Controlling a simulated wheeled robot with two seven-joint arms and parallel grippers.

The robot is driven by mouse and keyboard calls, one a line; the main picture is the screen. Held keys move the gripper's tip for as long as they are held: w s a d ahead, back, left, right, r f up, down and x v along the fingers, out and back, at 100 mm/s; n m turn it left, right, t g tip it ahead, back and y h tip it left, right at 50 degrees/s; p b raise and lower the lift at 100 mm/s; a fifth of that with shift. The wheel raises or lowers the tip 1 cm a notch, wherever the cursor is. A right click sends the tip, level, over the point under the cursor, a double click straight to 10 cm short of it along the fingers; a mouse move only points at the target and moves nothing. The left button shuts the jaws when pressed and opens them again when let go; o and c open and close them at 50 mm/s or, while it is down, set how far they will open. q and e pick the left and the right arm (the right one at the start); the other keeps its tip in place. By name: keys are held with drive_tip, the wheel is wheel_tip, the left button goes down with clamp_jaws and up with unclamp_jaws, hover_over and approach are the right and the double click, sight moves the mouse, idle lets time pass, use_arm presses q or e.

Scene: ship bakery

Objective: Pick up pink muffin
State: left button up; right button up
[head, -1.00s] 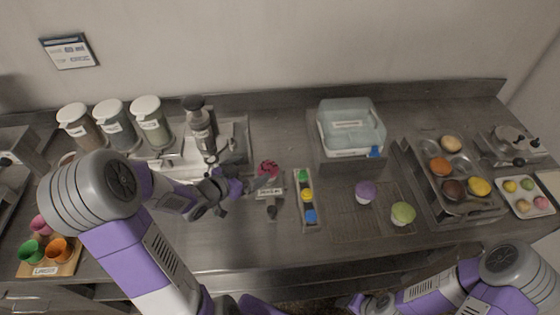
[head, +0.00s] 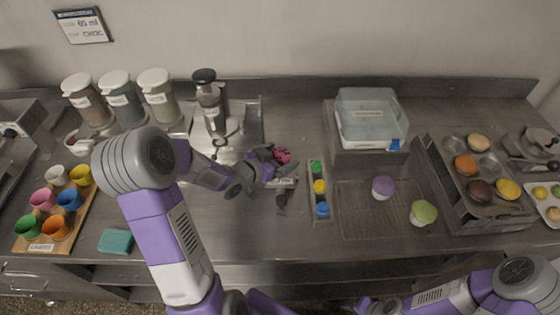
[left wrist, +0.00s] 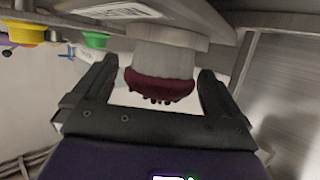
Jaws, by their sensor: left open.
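The pink muffin (head: 282,155) stands on the counter left of the centre in the head view, partly hidden by my left gripper (head: 272,163). In the left wrist view my left gripper (left wrist: 157,75) is open, with one finger on each side of the muffin (left wrist: 160,88). There the muffin appears upside down, with a deep pink top and a pale cup. A gap shows between its top and each finger. My right arm shows at the lower right of the head view, but its fingers cannot be seen.
A colour strip (head: 318,215) lies just right of the muffin. Purple (head: 383,187) and green (head: 423,212) muffins are on a rack (head: 365,222). A pale blue bin (head: 372,120) and muffin tin (head: 490,215) stand farther right. Jars (head: 120,100) and cups (head: 70,198) are left.

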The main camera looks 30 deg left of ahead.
use_arm(q)
drive_tip(key=shift+w, duration=0.2)
drive_tip(key=c, duration=0.8)
